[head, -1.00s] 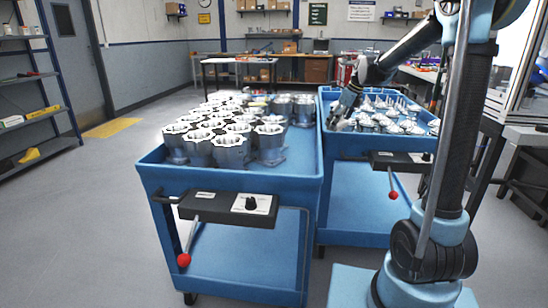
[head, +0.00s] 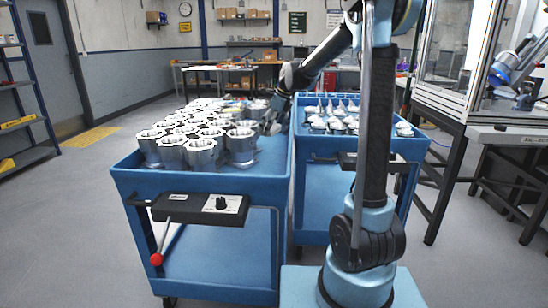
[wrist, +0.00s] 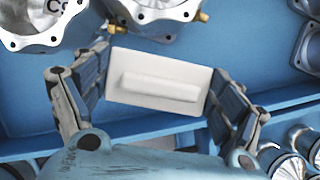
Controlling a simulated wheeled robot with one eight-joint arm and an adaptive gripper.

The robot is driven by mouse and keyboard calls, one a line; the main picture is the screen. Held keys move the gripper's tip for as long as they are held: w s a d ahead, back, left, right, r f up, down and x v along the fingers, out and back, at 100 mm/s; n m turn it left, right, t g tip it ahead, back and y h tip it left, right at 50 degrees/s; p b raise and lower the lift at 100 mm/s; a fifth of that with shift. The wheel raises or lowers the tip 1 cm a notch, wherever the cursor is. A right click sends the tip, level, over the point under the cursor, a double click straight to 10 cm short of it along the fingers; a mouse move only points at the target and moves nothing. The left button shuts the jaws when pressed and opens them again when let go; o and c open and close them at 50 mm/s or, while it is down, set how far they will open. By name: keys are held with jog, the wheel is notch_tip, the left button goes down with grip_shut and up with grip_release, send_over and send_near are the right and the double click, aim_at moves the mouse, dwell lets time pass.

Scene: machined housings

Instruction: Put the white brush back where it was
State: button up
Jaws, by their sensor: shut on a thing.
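The white brush (wrist: 158,85) is a pale rectangular block with a raised bar along it. In the wrist view my gripper (wrist: 158,70) has a finger at each end of it and is shut on it. In the head view my gripper (head: 279,118) is over the right side of the left blue cart (head: 200,265), close to the gap between the carts. The brush cannot be made out there. The wrist view shows blue cart surface behind the brush; whether they touch I cannot tell.
Metal housings (head: 204,152) crowd the left cart's top; some lie close above the brush in the wrist view (wrist: 160,12). The right cart (head: 420,148) holds pointed metal parts (head: 340,112). A strip of the left cart's top (head: 268,165) is bare.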

aim_at(269, 154)
jog(key=shift+d+f, duration=0.1)
jog(key=shift+f, duration=4.95)
jog(key=o, duration=1.2)
jog(key=shift+c, duration=0.2)
